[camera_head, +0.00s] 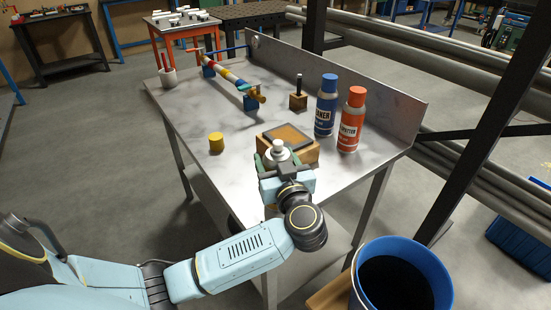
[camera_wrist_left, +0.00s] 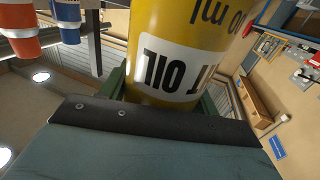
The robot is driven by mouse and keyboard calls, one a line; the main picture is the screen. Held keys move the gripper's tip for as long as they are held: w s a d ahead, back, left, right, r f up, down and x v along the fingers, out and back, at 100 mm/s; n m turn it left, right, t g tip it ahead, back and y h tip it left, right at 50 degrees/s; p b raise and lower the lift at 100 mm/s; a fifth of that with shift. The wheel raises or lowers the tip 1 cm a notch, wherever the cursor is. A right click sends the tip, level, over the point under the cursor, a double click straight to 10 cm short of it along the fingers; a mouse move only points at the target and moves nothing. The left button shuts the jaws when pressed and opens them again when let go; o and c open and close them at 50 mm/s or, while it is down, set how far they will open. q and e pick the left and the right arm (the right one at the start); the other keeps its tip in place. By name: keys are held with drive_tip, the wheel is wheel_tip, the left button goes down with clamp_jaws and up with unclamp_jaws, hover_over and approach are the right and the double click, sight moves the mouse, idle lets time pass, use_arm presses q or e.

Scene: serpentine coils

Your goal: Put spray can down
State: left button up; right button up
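My left gripper (camera_head: 278,160) is shut on a yellow spray can (camera_wrist_left: 185,45) with a white label. The wrist view shows the can between the green-edged fingers, its lettering upside down. In the head view only the can's pale top and nozzle (camera_head: 278,148) show above the gripper; its body is hidden. The gripper is at the table's near edge, in front of a wooden block with a dark top (camera_head: 289,137). Whether the can's base touches anything is hidden. A yellow cap (camera_head: 216,142) stands on the metal table (camera_head: 190,112), left of the gripper. My right gripper is out of view.
A blue can (camera_head: 326,105) and an orange can (camera_head: 351,120) stand at the table's right, before the raised back edge (camera_head: 390,95). A blue bin (camera_head: 400,280) is below right.

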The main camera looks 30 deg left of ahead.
use_arm(q)
drive_tip(key=o, duration=0.4)
drive_tip(key=shift+s+d+r, duration=0.1)
drive_tip(key=shift+r, duration=0.05)
drive_tip(key=p+v, duration=0.1)
drive_tip(key=v, duration=1)
drive_tip(key=shift+s+d, duration=0.25)
drive_tip(key=shift+d, duration=0.05)
